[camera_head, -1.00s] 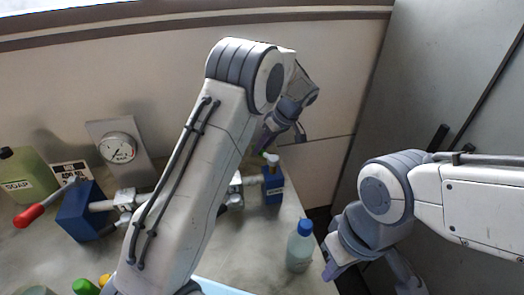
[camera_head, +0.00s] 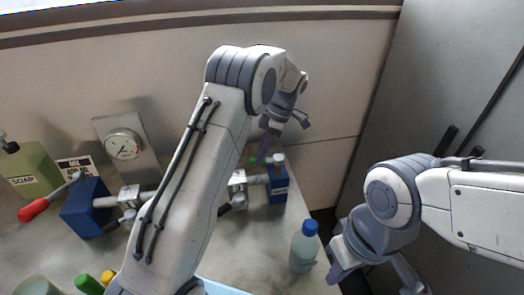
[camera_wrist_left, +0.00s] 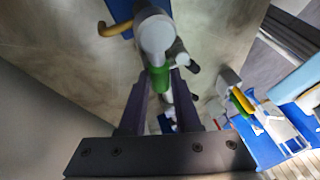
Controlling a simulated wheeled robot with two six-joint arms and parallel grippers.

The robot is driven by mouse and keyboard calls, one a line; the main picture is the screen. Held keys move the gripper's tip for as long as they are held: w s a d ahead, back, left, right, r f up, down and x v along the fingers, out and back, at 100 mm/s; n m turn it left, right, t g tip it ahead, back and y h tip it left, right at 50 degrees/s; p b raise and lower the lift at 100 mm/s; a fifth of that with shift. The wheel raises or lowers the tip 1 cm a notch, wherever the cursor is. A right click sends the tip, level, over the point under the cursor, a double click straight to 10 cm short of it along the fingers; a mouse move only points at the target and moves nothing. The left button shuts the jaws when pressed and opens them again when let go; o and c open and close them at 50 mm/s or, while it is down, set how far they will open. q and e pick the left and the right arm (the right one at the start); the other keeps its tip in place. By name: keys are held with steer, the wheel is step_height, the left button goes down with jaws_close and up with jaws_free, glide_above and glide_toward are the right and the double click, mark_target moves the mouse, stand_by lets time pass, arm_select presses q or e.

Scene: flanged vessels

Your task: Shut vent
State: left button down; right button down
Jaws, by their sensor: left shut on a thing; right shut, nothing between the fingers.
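The small blue block (camera_head: 279,184) with a label stands at the right end of the pipe run on the counter. A pale stem with green parts rises by it, close under my left gripper (camera_head: 265,152). In the left wrist view my left gripper (camera_wrist_left: 162,80) has its fingers closed around a green handle (camera_wrist_left: 160,76) at the end of a grey-white cylinder (camera_wrist_left: 154,36). The label is too small to read, so I cannot confirm this is the vent. My right gripper (camera_head: 345,268) is shut and empty, right of the counter.
A blue-capped bottle (camera_head: 304,247) stands at the counter's right edge. A larger blue block (camera_head: 86,208) with a red-tipped lever (camera_head: 36,209), a dial gauge (camera_head: 124,146) and a soap bottle (camera_head: 29,172) are at left. My left arm hides the middle.

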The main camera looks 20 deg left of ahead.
arm_select(q)
steer(key=shift+s+r+n+h, duration=0.1)
steer(key=shift+s+n+h, duration=0.2)
steer(key=shift+n, duration=0.4)
steer(key=shift+d, duration=0.1)
steer(key=c, duration=0.6)
jaws_free()
steer(key=shift+v, duration=5.2)
steer(key=shift+w, duration=0.1)
